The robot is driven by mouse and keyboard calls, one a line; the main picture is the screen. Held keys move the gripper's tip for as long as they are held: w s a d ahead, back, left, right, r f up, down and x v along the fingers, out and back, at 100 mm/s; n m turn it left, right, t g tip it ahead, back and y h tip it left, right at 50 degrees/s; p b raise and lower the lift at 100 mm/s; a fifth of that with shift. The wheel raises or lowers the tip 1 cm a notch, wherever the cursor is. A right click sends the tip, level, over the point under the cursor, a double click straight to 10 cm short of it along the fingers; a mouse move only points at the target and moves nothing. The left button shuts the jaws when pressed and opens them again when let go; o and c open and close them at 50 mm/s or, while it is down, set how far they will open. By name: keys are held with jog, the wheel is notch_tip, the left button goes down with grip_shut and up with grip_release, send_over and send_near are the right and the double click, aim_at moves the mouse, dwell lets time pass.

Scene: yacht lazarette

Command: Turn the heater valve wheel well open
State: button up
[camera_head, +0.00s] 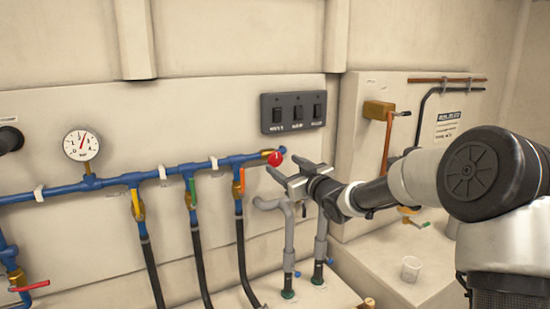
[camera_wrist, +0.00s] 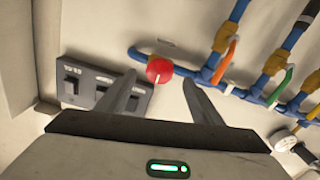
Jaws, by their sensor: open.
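A small red round wheel (camera_head: 275,159) with a white mark sits at the right end of the blue pipe, next to a brass fitting (camera_head: 267,153). It looks like the heater valve wheel, though I see no label on it. In the wrist view the red wheel (camera_wrist: 159,70) shows ahead, between the two fingers. My gripper (camera_head: 287,171) is open and empty, just to the right of the wheel and slightly below it in the head view. In the wrist view the open fingers (camera_wrist: 160,95) stand on either side, with no contact visible.
A dark switch panel (camera_head: 293,111) is above the wheel. The blue pipe (camera_head: 110,182) runs left with orange, green and yellow lever valves and a gauge (camera_head: 81,145). Grey pipes (camera_head: 289,240) stand below my gripper. A clear cup (camera_head: 410,268) sits on the right ledge.

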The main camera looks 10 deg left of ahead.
aim_at(277, 161)
jog(key=p+x, duration=0.1)
jog(key=x, duration=0.6)
jog(key=c, duration=1)
